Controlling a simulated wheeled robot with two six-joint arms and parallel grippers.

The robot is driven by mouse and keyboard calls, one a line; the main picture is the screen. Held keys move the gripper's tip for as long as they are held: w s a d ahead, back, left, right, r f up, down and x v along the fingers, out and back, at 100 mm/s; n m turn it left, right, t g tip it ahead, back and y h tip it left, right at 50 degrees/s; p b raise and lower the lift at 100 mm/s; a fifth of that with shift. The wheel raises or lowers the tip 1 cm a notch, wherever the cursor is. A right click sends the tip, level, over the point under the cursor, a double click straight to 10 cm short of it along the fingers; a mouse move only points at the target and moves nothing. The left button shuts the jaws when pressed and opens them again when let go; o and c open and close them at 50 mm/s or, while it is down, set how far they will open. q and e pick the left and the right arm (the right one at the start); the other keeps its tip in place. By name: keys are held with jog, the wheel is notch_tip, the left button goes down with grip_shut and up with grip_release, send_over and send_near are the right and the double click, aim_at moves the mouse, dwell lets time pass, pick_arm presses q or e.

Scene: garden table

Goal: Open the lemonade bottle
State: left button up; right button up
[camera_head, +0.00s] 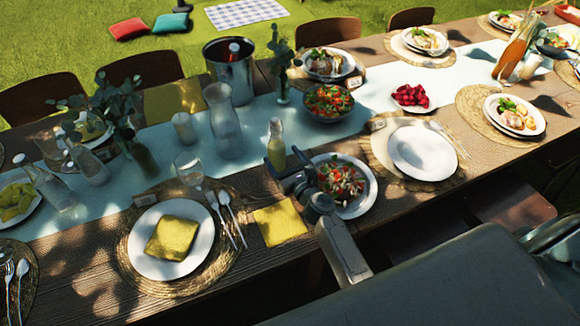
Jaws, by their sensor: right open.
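The lemonade bottle (276,148), small, pale yellow and light-topped, stands upright near the middle of the table, on the front part of the light runner. My right gripper (284,164) is open just in front of the bottle, with its dark fingers pointing towards the bottle's lower part. I cannot tell whether the fingers touch it. The bottle's base is partly hidden by the gripper. My left gripper is not in view.
A salad bowl (352,190) sits right beside my right gripper. A tall glass carafe (224,122) and a metal bucket (230,72) stand behind left of the bottle. A wine glass (190,168) and a plate with a yellow napkin (171,240) lie left.

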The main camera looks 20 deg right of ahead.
aim_at(274, 146)
jog(key=w, duration=0.4)
jog(key=w+a, duration=0.1)
jog(key=w, duration=0.1)
jog(key=c, duration=1.4)
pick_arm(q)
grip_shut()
pick_arm(e)
jog(key=shift+c, duration=0.3)
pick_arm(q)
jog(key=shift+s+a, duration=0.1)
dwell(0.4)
